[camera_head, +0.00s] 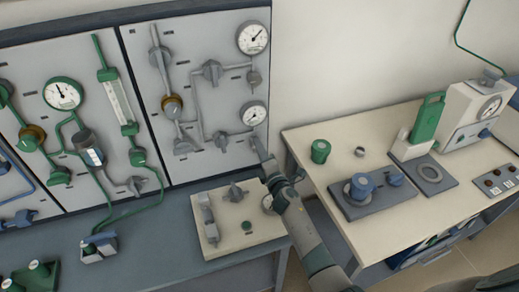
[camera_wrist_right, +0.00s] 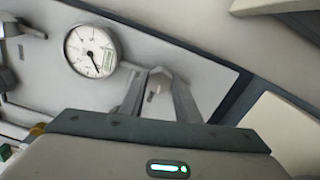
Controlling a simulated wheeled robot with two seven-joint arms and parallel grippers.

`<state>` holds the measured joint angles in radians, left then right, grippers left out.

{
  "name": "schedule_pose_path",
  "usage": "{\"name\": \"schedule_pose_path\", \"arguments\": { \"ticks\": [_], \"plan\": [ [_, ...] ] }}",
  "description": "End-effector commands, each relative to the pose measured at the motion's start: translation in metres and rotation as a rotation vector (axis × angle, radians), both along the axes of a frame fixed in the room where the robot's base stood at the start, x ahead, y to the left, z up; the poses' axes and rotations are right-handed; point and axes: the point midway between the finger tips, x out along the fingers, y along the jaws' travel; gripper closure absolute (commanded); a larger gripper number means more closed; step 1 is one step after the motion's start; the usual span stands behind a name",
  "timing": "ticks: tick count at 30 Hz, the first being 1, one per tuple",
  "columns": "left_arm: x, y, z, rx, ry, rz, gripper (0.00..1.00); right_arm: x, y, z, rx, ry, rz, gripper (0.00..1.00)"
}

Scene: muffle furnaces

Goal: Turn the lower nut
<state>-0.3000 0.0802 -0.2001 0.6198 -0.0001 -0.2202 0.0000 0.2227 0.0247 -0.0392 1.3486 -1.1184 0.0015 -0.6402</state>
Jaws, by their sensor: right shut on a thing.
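The lower nut is a small grey fitting (camera_wrist_right: 158,80) on the upright panel. In the wrist view it shows between the fingertips of my right gripper (camera_wrist_right: 157,84), just right of a round white gauge. My right gripper is shut on it. In the head view my right gripper (camera_head: 259,146) reaches up to the panel's right edge, just below the lower gauge (camera_head: 254,114), and largely hides the nut. A similar grey fitting (camera_head: 254,78) sits below the upper gauge (camera_head: 253,38). My left gripper is not in view.
The panel (camera_head: 222,140) carries grey knobs, pipes and green fittings. A beige plate with valves (camera_head: 240,220) lies on the bench below, beside my right arm. A table (camera_head: 330,155) at the right holds a green jar (camera_head: 320,151), blue-topped parts and a gauge device (camera_head: 475,112).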

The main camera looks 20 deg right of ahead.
Motion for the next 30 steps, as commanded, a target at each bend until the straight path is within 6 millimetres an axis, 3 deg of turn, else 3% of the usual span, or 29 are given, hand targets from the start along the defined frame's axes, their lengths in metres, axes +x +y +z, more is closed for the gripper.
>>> {"name": "schedule_pose_path", "arguments": {
  "ticks": [12, 27, 28, 30],
  "plan": [
    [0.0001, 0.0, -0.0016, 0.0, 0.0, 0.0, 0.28, -0.0006, -0.0005, -0.0025, 0.214, 0.01, -0.002, 0.93],
    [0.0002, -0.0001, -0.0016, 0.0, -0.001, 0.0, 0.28, -0.0007, -0.0002, -0.0026, 0.239, 0.011, -0.001, 0.93],
    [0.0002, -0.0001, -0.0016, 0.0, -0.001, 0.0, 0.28, -0.0007, -0.0002, -0.0026, 0.239, 0.011, -0.001, 0.63],
    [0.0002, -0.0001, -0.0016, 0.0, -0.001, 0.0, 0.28, -0.0006, -0.0002, -0.0025, 0.238, 0.01, 0.0, 0.51]
  ]
}}
